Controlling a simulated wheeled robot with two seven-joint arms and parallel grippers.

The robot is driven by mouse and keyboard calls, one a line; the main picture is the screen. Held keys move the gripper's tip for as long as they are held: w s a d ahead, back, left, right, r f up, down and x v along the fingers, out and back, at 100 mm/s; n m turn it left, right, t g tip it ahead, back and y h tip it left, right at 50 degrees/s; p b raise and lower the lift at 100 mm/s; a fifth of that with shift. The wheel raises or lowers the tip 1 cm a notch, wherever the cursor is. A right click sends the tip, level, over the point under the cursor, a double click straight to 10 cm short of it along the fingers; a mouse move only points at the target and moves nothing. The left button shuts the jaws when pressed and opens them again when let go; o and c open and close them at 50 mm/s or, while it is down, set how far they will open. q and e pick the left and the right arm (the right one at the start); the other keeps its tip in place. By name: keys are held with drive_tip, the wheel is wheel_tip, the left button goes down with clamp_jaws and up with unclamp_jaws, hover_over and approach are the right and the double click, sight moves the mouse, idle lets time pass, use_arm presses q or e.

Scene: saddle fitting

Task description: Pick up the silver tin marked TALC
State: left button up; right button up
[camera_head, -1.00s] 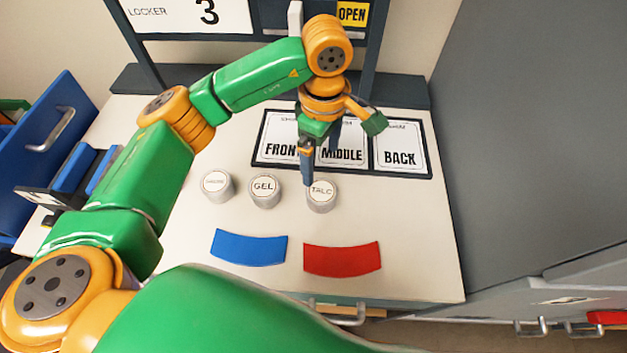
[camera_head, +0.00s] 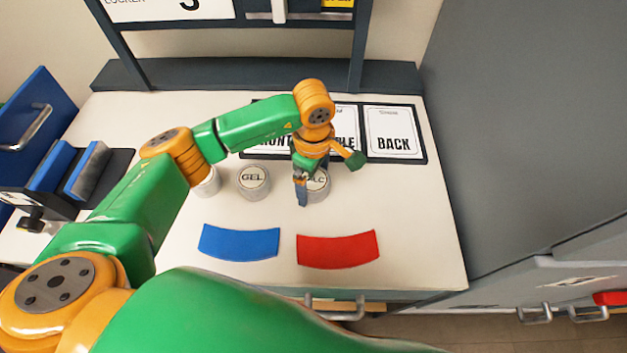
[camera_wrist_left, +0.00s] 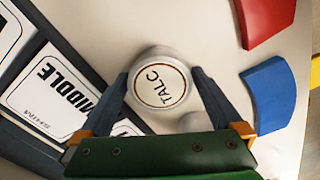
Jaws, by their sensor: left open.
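The silver TALC tin (camera_head: 319,187) stands upright on the white table, partly hidden behind my left gripper in the head view. In the left wrist view the TALC tin (camera_wrist_left: 160,84) shows its round white lid between the two fingers. My left gripper (camera_head: 312,190) is open and points down at the tin, with one finger on each side of it. It also shows in the left wrist view (camera_wrist_left: 165,95). I cannot tell whether the fingers touch the tin. My right gripper is not in view.
The GEL tin (camera_head: 254,182) stands left of the TALC tin, and another tin (camera_head: 208,183) is partly behind my arm. A blue piece (camera_head: 240,242) and a red piece (camera_head: 338,250) lie in front. The card frame with BACK (camera_head: 394,140) lies behind.

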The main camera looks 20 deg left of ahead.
use_arm(q)
drive_tip(key=c, duration=1.3)
